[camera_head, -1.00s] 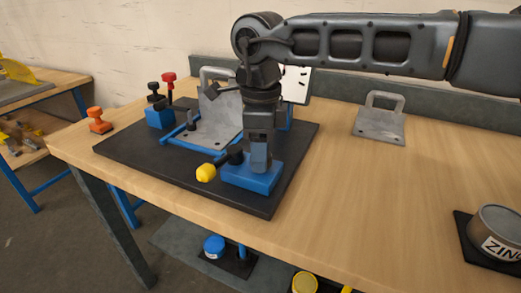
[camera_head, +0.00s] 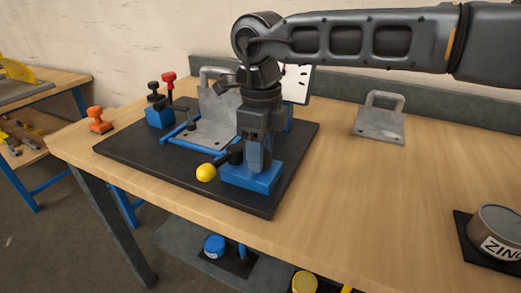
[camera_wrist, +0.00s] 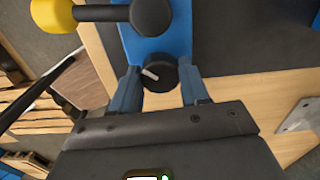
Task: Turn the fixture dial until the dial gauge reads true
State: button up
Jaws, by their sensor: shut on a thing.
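The fixture dial is a small black knob with a white pointer mark (camera_wrist: 158,73), on a blue block (camera_head: 250,177) at the front right of the black fixture plate (camera_head: 130,155). My gripper (camera_wrist: 160,88) points down over that block, with its fingers on either side of the knob, shut on it. In the head view the gripper (camera_head: 259,165) hides the knob. The dial gauge seems to be the white panel with black ticks (camera_head: 297,84) behind my arm. It is partly hidden, and I cannot read its needle.
A yellow-ended lever (camera_head: 206,173) sticks out left beside the block. A grey bracket with a handle (camera_head: 217,115) stands on the fixture, and another bracket (camera_head: 379,122) lies to the right. A zinc tin (camera_head: 497,235) is at the far right. The middle right of the bench is clear.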

jog(key=o, duration=1.1)
jog(key=shift+c, duration=0.2)
jog(key=shift+r, duration=0.15)
notch_tip(320, 180, up, 8)
jog(key=shift+f, duration=0.2)
